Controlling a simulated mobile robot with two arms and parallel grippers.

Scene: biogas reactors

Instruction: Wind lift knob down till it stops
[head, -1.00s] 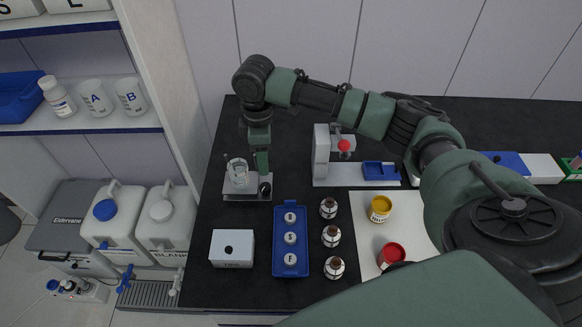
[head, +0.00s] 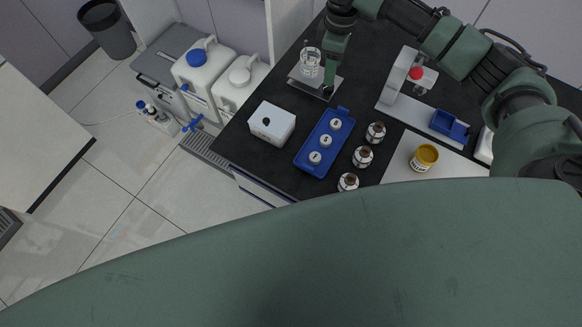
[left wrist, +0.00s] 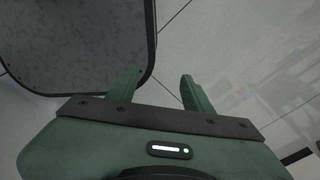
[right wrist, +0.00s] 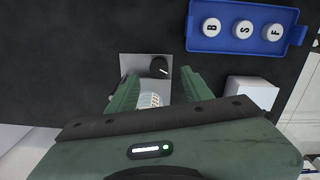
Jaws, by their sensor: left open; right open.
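A black knob (head: 327,92) sits at the front of a small grey plate (head: 303,80) that bears a glass beaker (head: 310,62). In the right wrist view the knob (right wrist: 159,66) shows between my fingertips, on the bare end of the plate (right wrist: 133,65). My right gripper (head: 333,82) is open and points down by the knob; I cannot tell if it touches it. A grey device (head: 398,80) to the right has a red knob (head: 416,73). No label shows which is the lift knob. My left gripper (left wrist: 162,76) is open and empty, away from the table, over pale floor.
A white box (head: 272,123), a blue tray (head: 309,158) with several lettered caps, brown bottles (head: 362,156) and a yellow jar (head: 424,157) stand near the plate. White canisters (head: 205,66) stand left of the table. The floor at left is mostly clear.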

